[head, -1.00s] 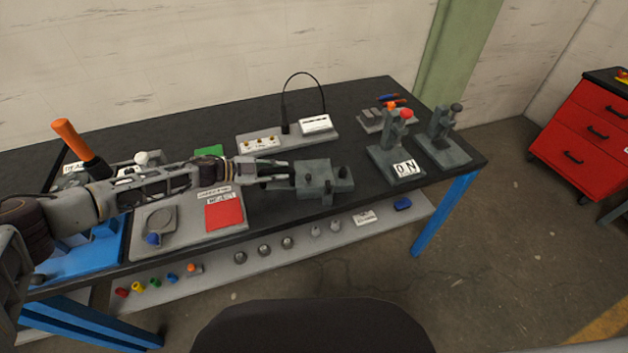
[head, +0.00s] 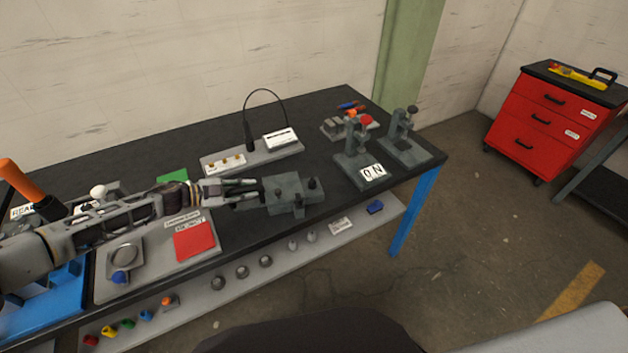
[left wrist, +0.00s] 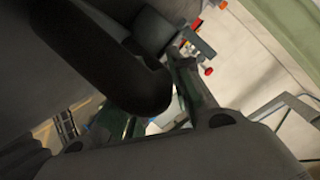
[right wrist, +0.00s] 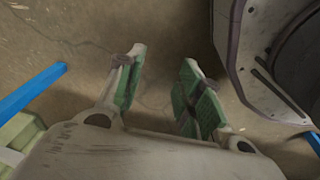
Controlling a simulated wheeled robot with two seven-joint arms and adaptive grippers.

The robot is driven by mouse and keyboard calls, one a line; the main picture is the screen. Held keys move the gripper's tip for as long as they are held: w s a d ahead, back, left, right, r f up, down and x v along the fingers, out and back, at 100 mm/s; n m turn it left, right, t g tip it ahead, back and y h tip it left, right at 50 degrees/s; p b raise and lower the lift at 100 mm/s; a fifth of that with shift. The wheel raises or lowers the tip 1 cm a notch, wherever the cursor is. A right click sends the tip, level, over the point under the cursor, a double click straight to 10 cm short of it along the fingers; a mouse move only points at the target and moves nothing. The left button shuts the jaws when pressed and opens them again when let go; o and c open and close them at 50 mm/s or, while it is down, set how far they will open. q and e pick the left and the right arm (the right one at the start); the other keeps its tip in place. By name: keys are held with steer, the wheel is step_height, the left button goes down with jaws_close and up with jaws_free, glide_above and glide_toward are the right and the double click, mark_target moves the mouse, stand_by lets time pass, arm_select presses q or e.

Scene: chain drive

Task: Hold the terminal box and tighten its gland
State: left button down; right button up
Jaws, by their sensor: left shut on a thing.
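The terminal box (head: 290,194) is a dark grey block near the middle of the bench in the head view. Small dark posts stick up from its right part and front side; I cannot tell for sure which is the gland. My left gripper (head: 258,192) reaches in from the left and is shut on the left side of the box. The left wrist view is mostly filled by dark close-up shapes, so the grip is unclear there. My right gripper (right wrist: 160,82) shows only in the right wrist view, open and empty with green pads, above bare floor.
Behind the box stands a grey board (head: 253,158) with a cable and white label. To the right are grey clamp stands (head: 357,167) with an "ON" card. A red pad (head: 194,240) lies left. A red drawer cabinet (head: 550,120) stands far right.

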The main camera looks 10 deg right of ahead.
steer(key=w+d+r+t, duration=0.1)
steer(key=w+d+r, duration=0.1)
steer(key=w+r, duration=0.45)
steer(key=w+d+r, duration=0.2)
steer(key=w+r, duration=0.1)
steer(key=w, duration=0.6)
steer(key=w+d+r+n+t, duration=0.15)
steer(key=w+r, duration=0.45)
steer(key=r, duration=0.6)
steer(key=w+d+r+n, duration=0.1)
steer(key=w+d+r, duration=0.1)
steer(key=w+r, duration=0.75)
steer(key=w+d+r+n+t, duration=0.15)
steer(key=w+r, duration=0.25)
steer(key=r, duration=1)
step_height(320, 180, up, 5)
steer(key=a, duration=0.2)
steer(key=n+y, duration=0.3)
steer(key=y, duration=0.4)
glide_toward(313, 180)
steer(key=v, duration=0.3)
steer(key=shift+f, duration=0.15)
steer(key=shift+m, duration=0.3)
steer(key=shift+x, duration=6)
steer(key=shift+a, duration=0.1)
